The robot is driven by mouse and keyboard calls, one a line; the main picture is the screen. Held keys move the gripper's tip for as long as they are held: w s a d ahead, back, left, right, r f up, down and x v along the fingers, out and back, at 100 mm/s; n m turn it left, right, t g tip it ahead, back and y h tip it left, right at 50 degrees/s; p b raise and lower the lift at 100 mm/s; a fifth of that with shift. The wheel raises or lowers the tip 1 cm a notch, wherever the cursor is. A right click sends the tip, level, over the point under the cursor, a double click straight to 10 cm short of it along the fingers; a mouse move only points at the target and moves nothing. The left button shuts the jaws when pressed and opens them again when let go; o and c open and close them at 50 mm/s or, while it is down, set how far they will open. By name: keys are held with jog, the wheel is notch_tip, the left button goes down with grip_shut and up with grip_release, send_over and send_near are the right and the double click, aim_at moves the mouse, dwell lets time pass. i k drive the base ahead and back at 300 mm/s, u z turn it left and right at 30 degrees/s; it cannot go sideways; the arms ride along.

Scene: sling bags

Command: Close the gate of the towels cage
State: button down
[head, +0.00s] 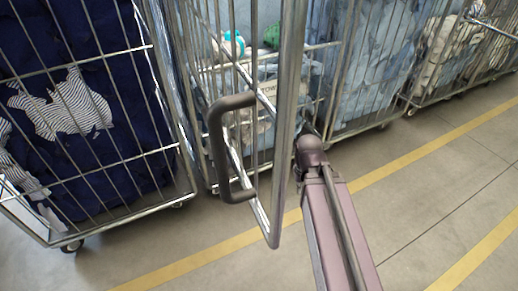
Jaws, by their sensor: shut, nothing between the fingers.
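The gate (285,110) is a barred metal frame standing swung out from the middle cage towards me, at an angle to its front. A dark grey handle (217,150) is fixed on the gate. The towels cage (190,90) is the middle one, with a partly readable label (294,88) behind its bars and pale blue, teal and green cloth inside. My arm reaches in from the bottom right, and its far end is just right of the gate's upright edge. My gripper is hidden beyond the arm's end, so I cannot tell whether it touches the gate.
A cage with dark blue bags and striped cloth (65,105) stands at the left. More cages with pale blue and beige bags (445,45) stand at the right. Yellow lines (400,165) cross the grey floor. The floor at the lower right is clear.

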aim_at(294, 14)
jog(key=k, duration=2.15)
jog(key=u, duration=0.7)
jog(key=i, duration=1)
